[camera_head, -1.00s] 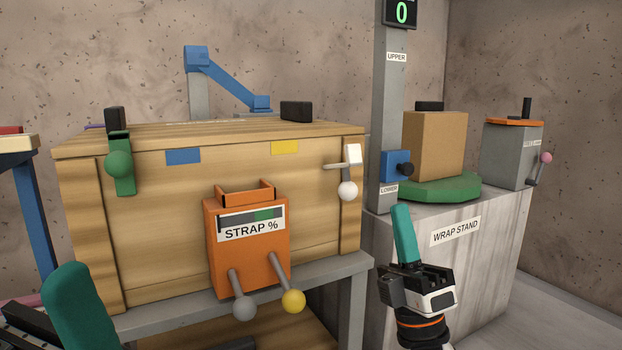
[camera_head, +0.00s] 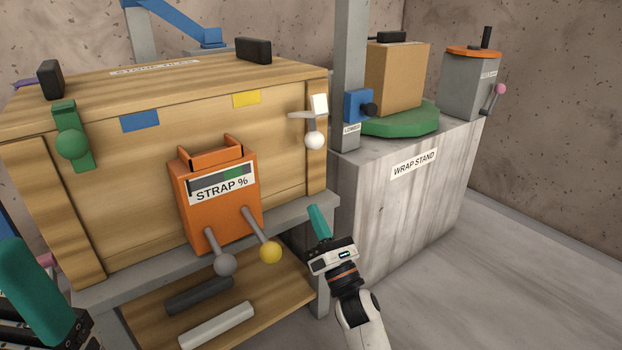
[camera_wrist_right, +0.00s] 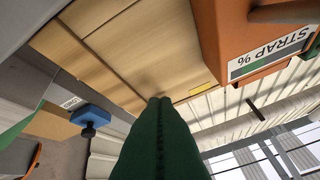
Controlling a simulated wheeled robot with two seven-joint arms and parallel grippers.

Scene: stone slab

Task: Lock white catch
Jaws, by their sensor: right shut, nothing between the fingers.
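The white catch (camera_head: 319,104) is on the right end of the wooden crate's front. Its white ball knob (camera_head: 314,140) hangs below it, and a pale bar sticks out to the left. My right gripper (camera_head: 319,222) is below the catch, apart from it, near the right end of the grey bench edge. Its teal fingers are shut and empty, pointing up. In the right wrist view the shut fingers (camera_wrist_right: 160,115) cover the middle, and I cannot make out the catch there. My left gripper (camera_head: 38,290) shows only partly at the lower left edge; its jaw opening is unclear.
An orange strap box (camera_head: 205,210) with grey and yellow knobs juts from the crate front, left of my right gripper. A green catch (camera_head: 73,140) is on the crate's left end. The wrap stand (camera_head: 400,200) stands to the right. Floor at lower right is clear.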

